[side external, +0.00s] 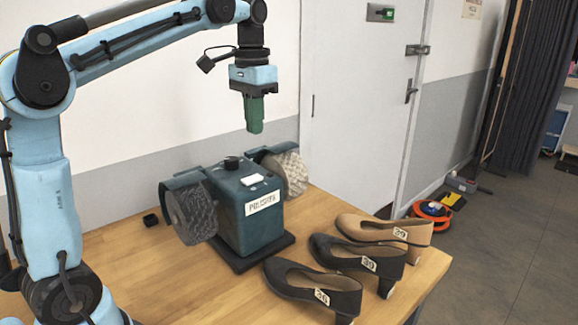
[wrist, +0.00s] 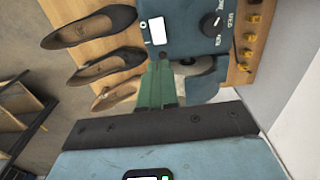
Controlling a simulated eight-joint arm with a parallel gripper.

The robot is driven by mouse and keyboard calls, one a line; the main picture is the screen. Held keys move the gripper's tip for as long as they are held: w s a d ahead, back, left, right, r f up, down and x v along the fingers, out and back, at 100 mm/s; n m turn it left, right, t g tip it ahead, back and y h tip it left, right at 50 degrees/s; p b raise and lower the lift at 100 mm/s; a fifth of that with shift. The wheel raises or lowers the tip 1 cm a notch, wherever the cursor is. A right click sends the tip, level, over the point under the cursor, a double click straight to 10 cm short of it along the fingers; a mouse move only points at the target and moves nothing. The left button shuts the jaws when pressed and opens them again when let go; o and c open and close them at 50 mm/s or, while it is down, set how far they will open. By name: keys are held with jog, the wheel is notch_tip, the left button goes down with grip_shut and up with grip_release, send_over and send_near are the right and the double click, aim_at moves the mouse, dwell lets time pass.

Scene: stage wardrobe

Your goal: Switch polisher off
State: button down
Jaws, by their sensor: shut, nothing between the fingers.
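The polisher (side external: 230,224) is a dark teal box on a dark base, with a label on its front and a buffing wheel (side external: 192,212) on each side. Its top carries a white switch (side external: 252,179) and a black knob (side external: 232,161). In the wrist view the white switch (wrist: 157,31) and the knob (wrist: 212,25), with lettering around it, are both visible. I cannot tell which way the switch is tipped. My gripper (side external: 255,130), with green fingers, is shut and empty, pointing down above the polisher, apart from it. In the wrist view the fingertips (wrist: 161,58) appear just below the switch.
Two black shoes (side external: 312,290) (side external: 358,257) and a tan shoe (side external: 384,229), with tags, stand on the wooden bench (side external: 175,280) right of the polisher. A small black object (side external: 151,220) lies at left. A wall and door (side external: 360,110) stand behind.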

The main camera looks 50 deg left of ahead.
aim_at(257, 176)
notch_tip(257, 176, down, 10)
jog(key=shift+r, duration=0.2)
dwell(0.5)
jog(key=shift+f, duration=0.25)
jog(key=shift+s+r, duration=0.3)
jog(key=shift+s, duration=0.45)
jog(key=shift+r, duration=0.15)
notch_tip(257, 176, up, 14)
dwell(0.7)
